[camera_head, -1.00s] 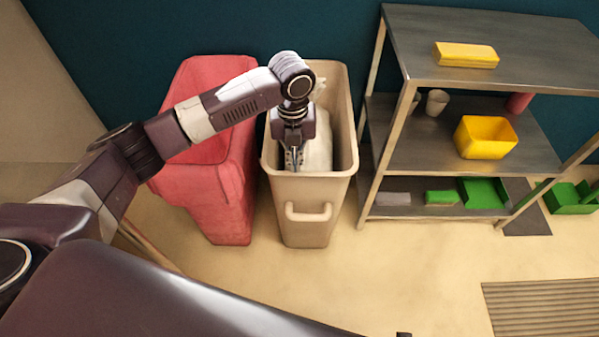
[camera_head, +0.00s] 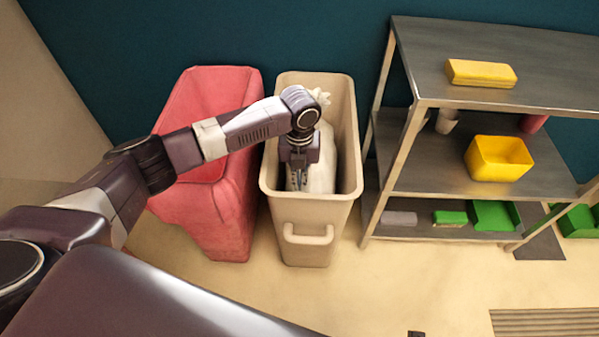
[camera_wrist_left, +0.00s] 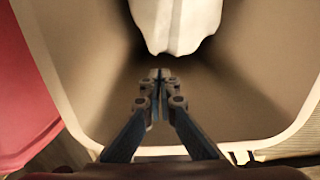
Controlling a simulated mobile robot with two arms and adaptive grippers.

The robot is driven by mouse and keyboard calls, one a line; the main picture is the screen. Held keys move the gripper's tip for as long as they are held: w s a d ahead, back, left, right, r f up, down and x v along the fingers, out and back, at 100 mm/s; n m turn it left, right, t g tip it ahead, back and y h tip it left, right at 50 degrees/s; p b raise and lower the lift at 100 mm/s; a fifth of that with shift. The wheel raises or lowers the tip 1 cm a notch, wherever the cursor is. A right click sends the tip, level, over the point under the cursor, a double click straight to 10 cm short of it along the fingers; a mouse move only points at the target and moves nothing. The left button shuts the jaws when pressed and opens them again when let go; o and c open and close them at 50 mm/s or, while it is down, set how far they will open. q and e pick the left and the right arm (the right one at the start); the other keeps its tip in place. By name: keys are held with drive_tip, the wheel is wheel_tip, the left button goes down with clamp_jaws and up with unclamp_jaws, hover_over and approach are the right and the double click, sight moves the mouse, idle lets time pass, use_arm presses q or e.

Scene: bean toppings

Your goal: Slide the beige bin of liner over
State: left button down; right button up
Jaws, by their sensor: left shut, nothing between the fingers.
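The beige bin (camera_head: 315,214) stands upright on the floor, with a handle on its front. A white liner bag (camera_head: 323,165) with a tied top sits inside it, toward the back. My left gripper (camera_head: 296,184) points down into the bin's opening, in front of the bag and inside the front rim. In the left wrist view the fingers (camera_wrist_left: 158,76) are shut with nothing between them. The white liner (camera_wrist_left: 176,22) hangs beyond the fingertips there, apart from them. The bin's wall (camera_wrist_left: 80,50) surrounds the gripper. My right gripper is not in view.
A red bin (camera_head: 222,215) stands close to the left of the beige bin. A metal shelf (camera_head: 435,170) stands close on the right, holding a yellow box (camera_head: 480,73), a yellow bin (camera_head: 498,160) and green trays (camera_head: 494,215). The floor in front (camera_head: 400,285) is clear.

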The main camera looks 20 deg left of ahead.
sight(298, 197)
use_arm(q)
drive_tip(key=shift+s+d+f, duration=0.15)
drive_tip(key=shift+s+d, duration=0.05)
drive_tip(key=shift+s, duration=0.45)
drive_tip(key=shift+s+d+f, duration=0.15)
drive_tip(key=shift+s, duration=0.5)
drive_tip(key=shift+s+d+f, duration=0.15)
drive_tip(key=shift+s+d, duration=0.05)
drive_tip(key=shift+s, duration=0.45)
